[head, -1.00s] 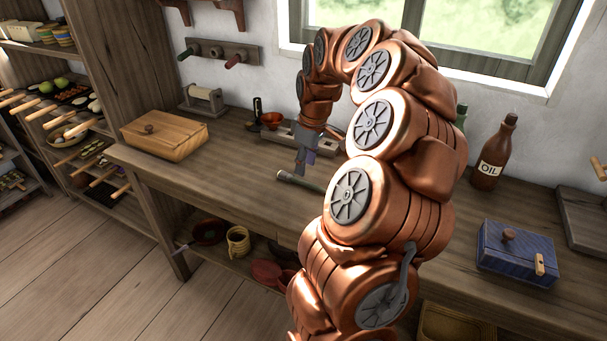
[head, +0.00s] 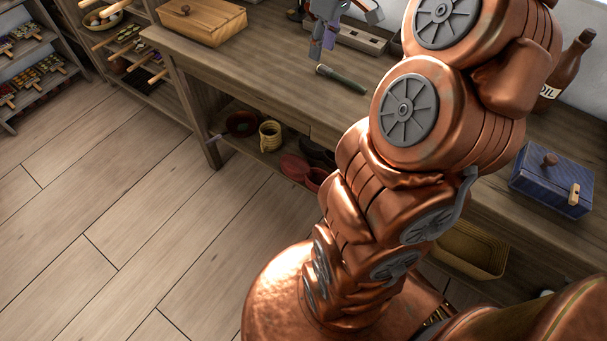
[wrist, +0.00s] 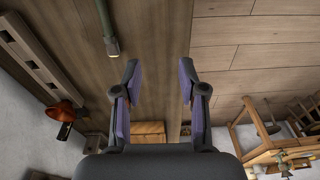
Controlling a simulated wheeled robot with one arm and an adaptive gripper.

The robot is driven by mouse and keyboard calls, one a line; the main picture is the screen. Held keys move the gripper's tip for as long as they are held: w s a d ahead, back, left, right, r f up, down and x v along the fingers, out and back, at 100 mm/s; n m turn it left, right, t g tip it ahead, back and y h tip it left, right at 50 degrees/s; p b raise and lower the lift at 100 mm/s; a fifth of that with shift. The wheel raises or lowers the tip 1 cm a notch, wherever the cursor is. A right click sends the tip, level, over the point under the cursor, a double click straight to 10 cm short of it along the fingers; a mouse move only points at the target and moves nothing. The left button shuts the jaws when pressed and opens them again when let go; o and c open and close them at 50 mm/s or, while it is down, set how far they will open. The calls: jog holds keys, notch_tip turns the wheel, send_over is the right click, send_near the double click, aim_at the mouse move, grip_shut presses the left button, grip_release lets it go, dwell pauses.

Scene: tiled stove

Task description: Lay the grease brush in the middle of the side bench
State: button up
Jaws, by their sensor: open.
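The grease brush (head: 345,80), a thin dark green stick with a paler end, lies on the wooden side bench (head: 262,75) near its front edge. It also shows in the wrist view (wrist: 107,24), at the top left, with its pale end toward my gripper. My gripper (head: 322,48) is open and empty above the bench, just behind the pale end of the brush in the head view. In the wrist view, the open fingers (wrist: 157,88) are apart, with bare bench and floor between them. The brush's far end is cut off there.
A wooden box (head: 205,22) stands at the bench's left end. A grey slotted block (head: 360,38) lies behind the brush. A blue box (head: 551,180) and an oil bottle (head: 566,65) stand to the right. Pots and a basket (head: 462,250) sit below. My arm hides the middle bench.

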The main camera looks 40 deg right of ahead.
jog(key=s+a, duration=0.3)
jog(key=a, duration=0.7)
jog(key=s+a+f+m+g, duration=0.1)
jog(key=s+a+f, duration=0.3)
jog(key=s+a, duration=0.3)
jog(key=s+a+f+m+g, duration=0.2)
jog(key=s+a+f, duration=0.3)
jog(key=s, duration=0.8)
jog(key=shift+a+g+h, duration=0.3)
jog(key=shift+a, duration=0.75)
jog(key=s+p+v, duration=0.2)
jog(key=p+v, duration=1)
jog(key=shift+r, duration=0.55)
jog(key=shift+d, duration=0.15)
